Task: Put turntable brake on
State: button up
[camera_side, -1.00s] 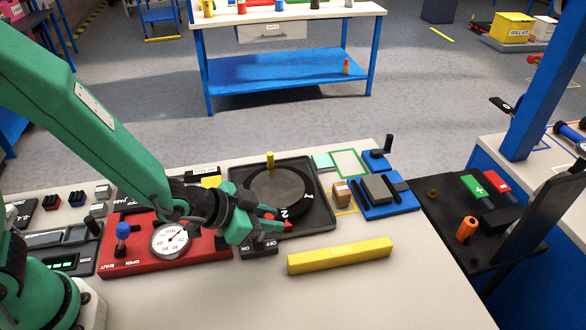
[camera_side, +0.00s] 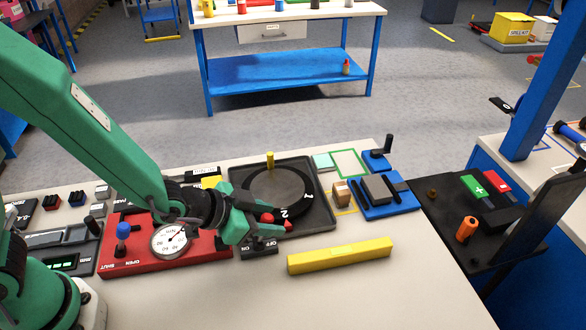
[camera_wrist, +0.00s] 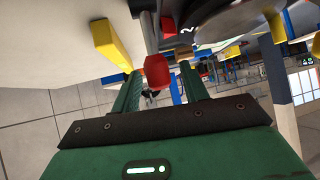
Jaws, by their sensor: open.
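The turntable (camera_side: 275,188) is a dark round disc with white numbers and a yellow peg, set in a dark square base. My gripper (camera_side: 270,230) is at the base's front-left corner, above the ON/OFF plate (camera_side: 262,252). Two small red parts show by the fingers in the side view, one of them a red tip (camera_side: 288,224). In the wrist view, a red knob (camera_wrist: 157,72) lies between the two green fingers of my open gripper (camera_wrist: 160,82). I cannot tell whether either finger touches it. The brake lever's shaft is mostly hidden by my gripper.
A yellow bar (camera_side: 340,255) lies in front of the turntable. A red panel (camera_side: 130,258) with a gauge (camera_side: 170,240) and blue-topped valve is at left. A blue fixture (camera_side: 385,205) and a small wooden block (camera_side: 341,193) are at right.

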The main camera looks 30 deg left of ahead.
aim_at(259, 239)
jog(key=shift+v, duration=1.45)
notch_tip(259, 239, up, 7)
jog(key=shift+c, duration=0.4)
jog(key=shift+w+d, duration=0.1)
jog(key=shift+w, duration=0.05)
jog(key=c, duration=0.7)
jog(key=shift+w+d, duration=0.1)
jog(key=shift+w, duration=0.05)
grip_shut()
jog(key=w+d+g+y, duration=0.4)
jog(key=w+g+y, duration=0.1)
jog(key=g, duration=0.3)
jog(key=shift+w+d+r, duration=0.35)
jog(key=shift+w+r, duration=0.1)
